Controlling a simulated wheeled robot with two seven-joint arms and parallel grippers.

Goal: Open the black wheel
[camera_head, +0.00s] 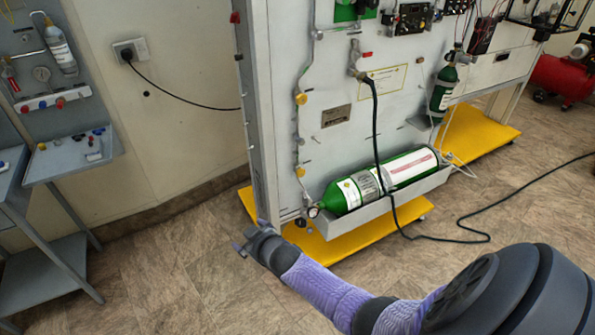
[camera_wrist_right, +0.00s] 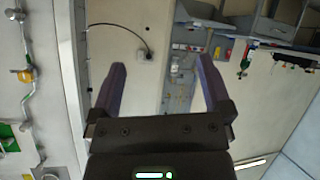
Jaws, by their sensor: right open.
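I cannot pick out a black wheel for certain. A small dark part (camera_head: 300,222) sits beside a round gauge (camera_head: 313,212) at the left end of the large green cylinder (camera_head: 382,181), too small to identify. My right gripper (camera_head: 240,246) is low in front of the panel's left edge, left of the cylinder and apart from it. In the right wrist view its two fingers (camera_wrist_right: 161,64) are wide apart with nothing between them. My left gripper is not in view.
The white panel (camera_head: 335,150) carries a pipe with yellow knobs (camera_head: 301,99). A yellow base (camera_head: 350,236) juts out below. A black cable (camera_head: 450,238) runs over the floor. A grey bench (camera_head: 70,160) stands at left. The floor between bench and panel is clear.

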